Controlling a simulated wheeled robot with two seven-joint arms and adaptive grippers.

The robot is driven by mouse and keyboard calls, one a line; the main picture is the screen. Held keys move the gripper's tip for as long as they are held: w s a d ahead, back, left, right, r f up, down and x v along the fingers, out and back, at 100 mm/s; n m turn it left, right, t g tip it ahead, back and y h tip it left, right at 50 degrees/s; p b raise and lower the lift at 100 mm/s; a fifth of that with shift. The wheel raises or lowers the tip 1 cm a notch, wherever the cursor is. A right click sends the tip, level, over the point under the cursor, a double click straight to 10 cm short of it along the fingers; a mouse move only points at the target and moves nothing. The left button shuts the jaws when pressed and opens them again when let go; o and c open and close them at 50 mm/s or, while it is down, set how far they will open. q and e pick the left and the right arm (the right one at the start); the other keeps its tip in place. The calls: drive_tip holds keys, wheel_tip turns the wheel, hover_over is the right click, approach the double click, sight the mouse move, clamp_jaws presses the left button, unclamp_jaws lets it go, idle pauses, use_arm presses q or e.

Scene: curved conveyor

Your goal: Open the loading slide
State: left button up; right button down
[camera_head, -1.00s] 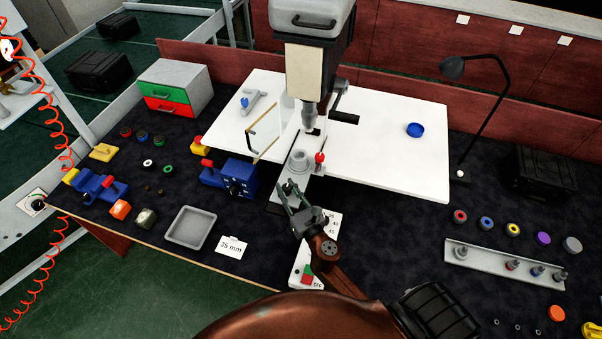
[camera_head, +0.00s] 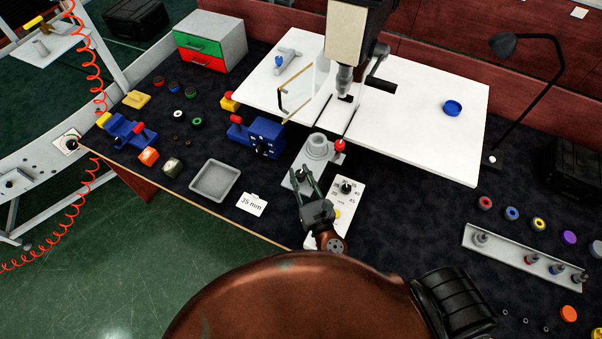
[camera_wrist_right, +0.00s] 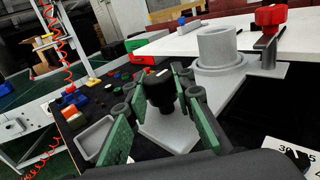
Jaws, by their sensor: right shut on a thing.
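The loading slide (camera_head: 291,181) is a light grey plate with a round grey cup (camera_head: 318,147) on it. It is drawn out toward me, with the cup in front of the white table and clear of the press head (camera_head: 345,78). My right gripper (camera_head: 307,180) is at the slide's near end. In the right wrist view, its green fingers (camera_wrist_right: 160,118) are shut on a black knob (camera_wrist_right: 161,88) standing on the slide plate (camera_wrist_right: 166,130). The cup (camera_wrist_right: 219,48) stands beyond the knob. My left gripper is not in view.
A red-topped lever (camera_head: 339,146) stands right beside the cup. A white panel with a dial (camera_head: 346,187) is right of the gripper. A blue device (camera_head: 259,137), a grey tray (camera_head: 214,180) and a "35 mm" card (camera_head: 252,204) lie to the left.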

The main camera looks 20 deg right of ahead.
drive_tip(key=c, duration=1.6)
unclamp_jaws()
drive_tip(key=s, duration=1.2)
